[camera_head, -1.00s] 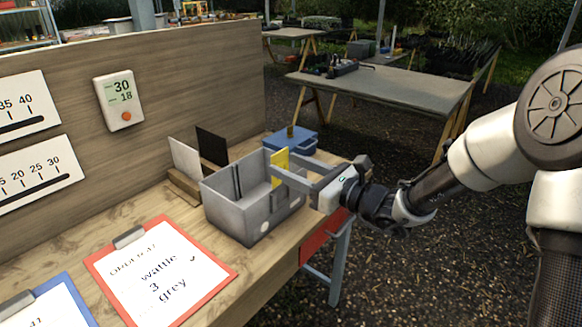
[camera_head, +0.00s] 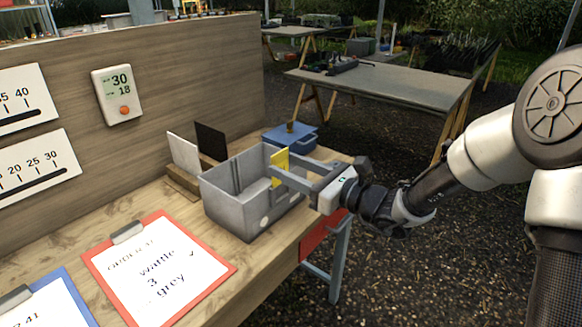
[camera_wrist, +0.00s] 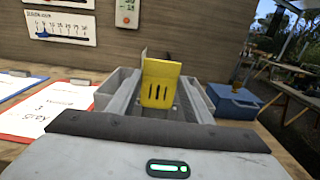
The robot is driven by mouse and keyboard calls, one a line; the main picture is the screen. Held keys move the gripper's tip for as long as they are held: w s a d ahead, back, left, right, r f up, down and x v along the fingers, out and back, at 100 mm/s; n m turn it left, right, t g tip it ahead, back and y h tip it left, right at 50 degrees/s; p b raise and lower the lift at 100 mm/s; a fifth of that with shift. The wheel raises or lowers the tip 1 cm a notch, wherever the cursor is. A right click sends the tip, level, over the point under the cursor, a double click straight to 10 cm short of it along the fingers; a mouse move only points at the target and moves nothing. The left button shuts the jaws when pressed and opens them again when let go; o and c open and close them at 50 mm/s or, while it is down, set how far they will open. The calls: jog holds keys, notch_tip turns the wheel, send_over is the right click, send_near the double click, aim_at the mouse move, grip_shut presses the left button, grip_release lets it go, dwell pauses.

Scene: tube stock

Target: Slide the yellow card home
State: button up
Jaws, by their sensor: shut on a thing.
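The yellow card (camera_head: 279,164) stands upright at the grey box, at its right part in the head view. It also shows in the wrist view (camera_wrist: 160,85), straight ahead, with dark slots in its face. My gripper (camera_head: 284,174) is shut on the card, reaching in from the right over the box rim. The grey box (camera_head: 228,205) is open-topped and sits on the wooden bench; its two side walls show in the wrist view (camera_wrist: 118,97). The card's lower edge is hidden, so I cannot tell how deep it sits.
A wooden rack with a white card (camera_head: 184,153) and a black card (camera_head: 211,143) stands behind the box. A blue case (camera_head: 290,138) is at the far end. A red clipboard (camera_head: 160,262) lies in front. A wooden panel (camera_head: 190,75) backs the bench.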

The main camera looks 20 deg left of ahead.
jog(key=shift+f, duration=0.1)
jog(key=shift+f+b, duration=1)
jog(key=shift+f, duration=0.2)
jog(key=o, duration=1.1)
jog(key=p+v, duration=0.2)
jog(key=v, duration=1.5)
jog(key=shift+d, duration=0.25)
jog(key=shift+s, duration=0.15)
